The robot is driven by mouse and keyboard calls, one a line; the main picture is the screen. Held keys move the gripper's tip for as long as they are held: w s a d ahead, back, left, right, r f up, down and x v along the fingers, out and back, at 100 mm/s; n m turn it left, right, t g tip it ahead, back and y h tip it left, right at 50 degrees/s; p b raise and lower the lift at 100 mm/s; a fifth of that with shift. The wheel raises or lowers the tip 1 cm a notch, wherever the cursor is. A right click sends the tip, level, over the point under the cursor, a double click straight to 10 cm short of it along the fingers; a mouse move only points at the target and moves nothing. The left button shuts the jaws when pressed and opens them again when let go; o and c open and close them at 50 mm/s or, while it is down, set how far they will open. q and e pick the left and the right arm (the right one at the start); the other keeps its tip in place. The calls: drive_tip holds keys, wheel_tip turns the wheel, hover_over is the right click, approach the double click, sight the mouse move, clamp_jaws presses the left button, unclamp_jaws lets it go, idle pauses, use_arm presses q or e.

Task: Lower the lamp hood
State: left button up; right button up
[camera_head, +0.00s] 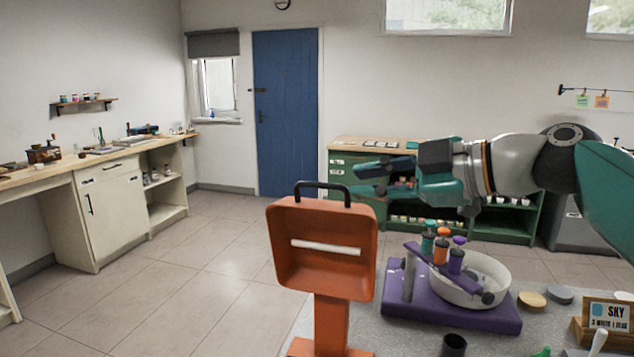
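The lamp is orange, with a box-shaped hood (350,226) on an upright post (331,322). The hood's open face is turned toward me and shows a white light strip (325,247). A black handle (322,184) arches over its top edge. My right gripper (362,179) comes in from the right, above and to the right of the hood. Its fingers are spread with nothing between them, and it looks apart from the handle. My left gripper is out of view.
Right of the lamp, a purple stand (475,313) holds a white bowl (487,289) and several coloured bottles (442,247). A black cup (453,345) stands at the front. A SKY sign (607,314) is at right. The grey tabletop (385,334) is bare just beside the post.

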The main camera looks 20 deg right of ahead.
sight(329, 185)
drive_tip(key=p+x, duration=0.1)
drive_tip(key=x, duration=0.7)
drive_tip(key=shift+w+a+f, duration=0.15)
drive_tip(key=shift+w+a, duration=0.05)
drive_tip(key=shift+w, duration=0.05)
clamp_jaws()
